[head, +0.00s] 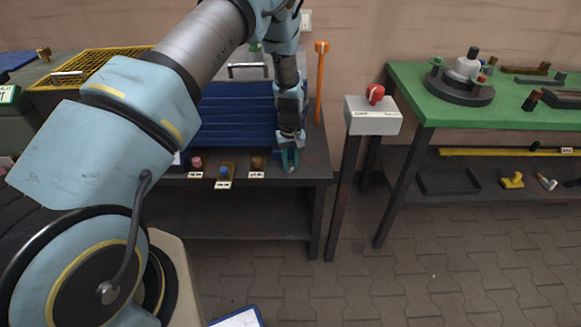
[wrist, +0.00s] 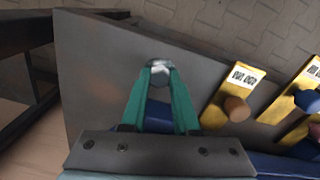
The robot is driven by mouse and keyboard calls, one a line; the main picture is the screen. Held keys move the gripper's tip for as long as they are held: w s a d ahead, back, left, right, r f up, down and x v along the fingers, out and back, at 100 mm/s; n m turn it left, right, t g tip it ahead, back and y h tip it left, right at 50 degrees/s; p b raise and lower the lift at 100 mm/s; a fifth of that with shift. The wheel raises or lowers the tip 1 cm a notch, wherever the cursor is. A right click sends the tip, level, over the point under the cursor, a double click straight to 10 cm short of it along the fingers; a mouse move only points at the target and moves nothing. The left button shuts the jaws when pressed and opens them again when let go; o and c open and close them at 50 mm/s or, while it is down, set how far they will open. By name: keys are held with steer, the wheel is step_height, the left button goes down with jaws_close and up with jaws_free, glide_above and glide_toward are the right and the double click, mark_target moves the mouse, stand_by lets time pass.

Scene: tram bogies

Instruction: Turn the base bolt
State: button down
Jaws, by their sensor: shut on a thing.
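My gripper (head: 289,160) reaches down at the right front corner of the blue cabinet (head: 232,115), over the dark bench top. In the wrist view, the teal fingers of my gripper (wrist: 160,72) close around a small grey metal bolt head, which I take to be the base bolt (wrist: 160,66). The bolt head shows between the fingertips, near the bench's edge. In the head view the fingers hide the bolt.
Pink (head: 197,162), blue (head: 223,171) and brown (head: 257,163) knobs with labels stand along the bench front, left of my gripper. An orange post (head: 319,85) rises at right. A grey pedestal box (head: 372,116) with a red knob stands beyond the bench.

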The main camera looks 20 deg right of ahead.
mark_target(290, 165)
steer(key=shift+m+b, duration=0.65)
steer(key=shift+m, duration=0.75)
steer(key=c, duration=0.7)
jaws_free()
steer(key=shift+o, duration=0.2)
step_height(290, 165, up, 11)
steer(key=b, duration=0.2)
steer(key=shift+f, duration=0.1)
